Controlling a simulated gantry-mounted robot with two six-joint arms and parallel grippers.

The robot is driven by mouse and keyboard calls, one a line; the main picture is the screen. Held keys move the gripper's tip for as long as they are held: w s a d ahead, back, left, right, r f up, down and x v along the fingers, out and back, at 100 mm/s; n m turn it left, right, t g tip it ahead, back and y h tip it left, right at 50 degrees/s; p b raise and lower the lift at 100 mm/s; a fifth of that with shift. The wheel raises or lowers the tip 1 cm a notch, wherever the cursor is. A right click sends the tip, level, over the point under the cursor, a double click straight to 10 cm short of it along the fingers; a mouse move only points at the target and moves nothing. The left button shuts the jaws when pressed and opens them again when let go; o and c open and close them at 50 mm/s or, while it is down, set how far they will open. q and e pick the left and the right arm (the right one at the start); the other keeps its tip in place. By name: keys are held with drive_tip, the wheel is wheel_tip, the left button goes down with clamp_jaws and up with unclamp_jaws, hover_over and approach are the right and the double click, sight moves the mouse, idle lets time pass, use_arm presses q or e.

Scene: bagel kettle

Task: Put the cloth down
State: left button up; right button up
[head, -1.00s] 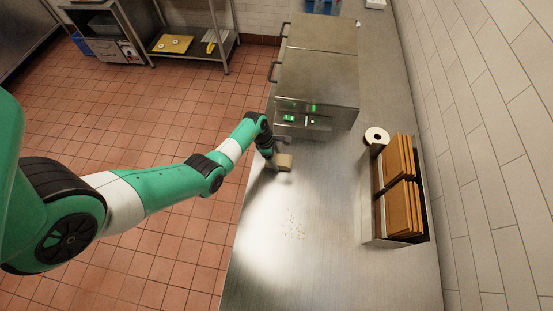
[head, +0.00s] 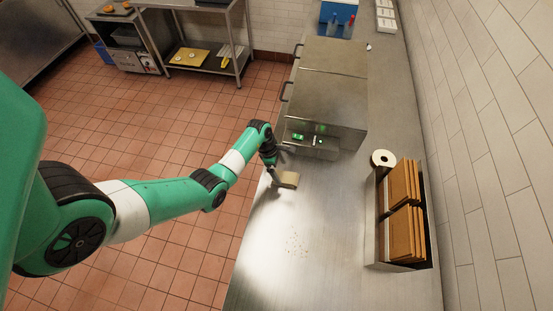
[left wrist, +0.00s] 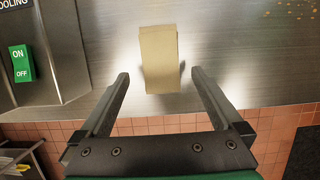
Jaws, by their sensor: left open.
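The cloth is a tan, folded, block-like piece (head: 288,179) on the steel counter (head: 335,215), near its left edge and just in front of the steel machine. In the left wrist view the cloth (left wrist: 159,58) lies ahead of and between the fingertips, with clear gaps on both sides. My left gripper (head: 275,177) is open beside the cloth. In the left wrist view its two fingers (left wrist: 161,75) are spread and hold nothing. My right gripper is not in view.
Crumbs (head: 296,244) lie on the counter nearer to me. A steel machine (head: 327,95) with green-lit switches stands behind the cloth. A holder with brown boards (head: 403,210) and a white roll (head: 383,158) stand at the right. The counter between is clear.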

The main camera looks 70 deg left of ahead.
use_arm(q)
drive_tip(key=p+v, duration=0.1)
drive_tip(key=v, duration=0.6)
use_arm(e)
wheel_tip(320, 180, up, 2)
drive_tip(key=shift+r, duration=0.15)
